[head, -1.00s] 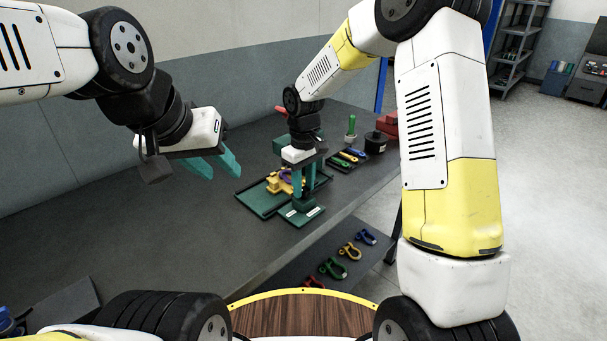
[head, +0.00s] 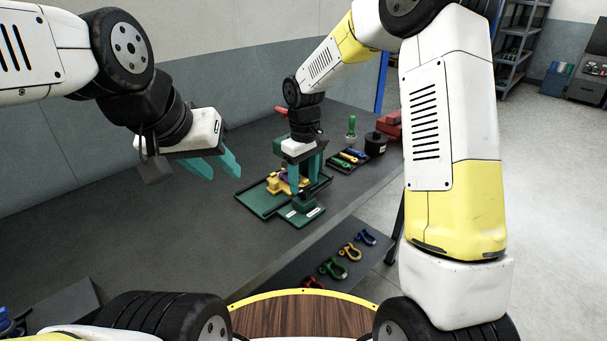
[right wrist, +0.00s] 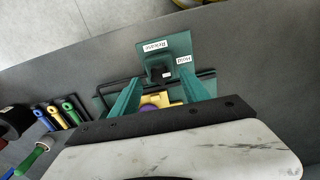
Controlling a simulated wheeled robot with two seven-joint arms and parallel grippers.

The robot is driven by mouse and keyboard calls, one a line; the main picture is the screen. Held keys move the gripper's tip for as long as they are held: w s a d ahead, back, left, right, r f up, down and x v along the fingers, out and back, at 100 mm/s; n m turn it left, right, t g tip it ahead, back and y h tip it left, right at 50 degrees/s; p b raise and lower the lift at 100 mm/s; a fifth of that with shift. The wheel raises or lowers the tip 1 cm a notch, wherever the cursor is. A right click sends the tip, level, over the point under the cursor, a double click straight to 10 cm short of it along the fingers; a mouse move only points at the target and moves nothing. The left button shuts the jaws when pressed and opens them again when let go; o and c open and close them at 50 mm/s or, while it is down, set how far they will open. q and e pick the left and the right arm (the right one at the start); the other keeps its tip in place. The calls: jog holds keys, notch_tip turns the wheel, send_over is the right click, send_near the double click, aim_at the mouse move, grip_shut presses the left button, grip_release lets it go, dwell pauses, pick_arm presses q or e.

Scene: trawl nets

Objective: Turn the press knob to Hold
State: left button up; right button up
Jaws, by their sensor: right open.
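The plate also shows in the head view (head: 291,216), on the table. My right gripper (head: 305,191) points down over the knob. In the right wrist view its fingertips (right wrist: 162,82) are apart, with the knob between and slightly beyond them; contact cannot be told. My left gripper (head: 213,168) is open and empty, in the air left of the plate.
A green tray (head: 258,204) with a yellow and purple part (head: 279,184) lies behind the plate. A dark tray (head: 337,164) of coloured tools, a black cylinder (head: 375,145) and red blocks (head: 391,124) stand further right. The table's left part is clear.

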aim_at(304, 190)
notch_tip(304, 190, up, 6)
jog(key=shift+f, duration=0.1)
dwell(0.4)
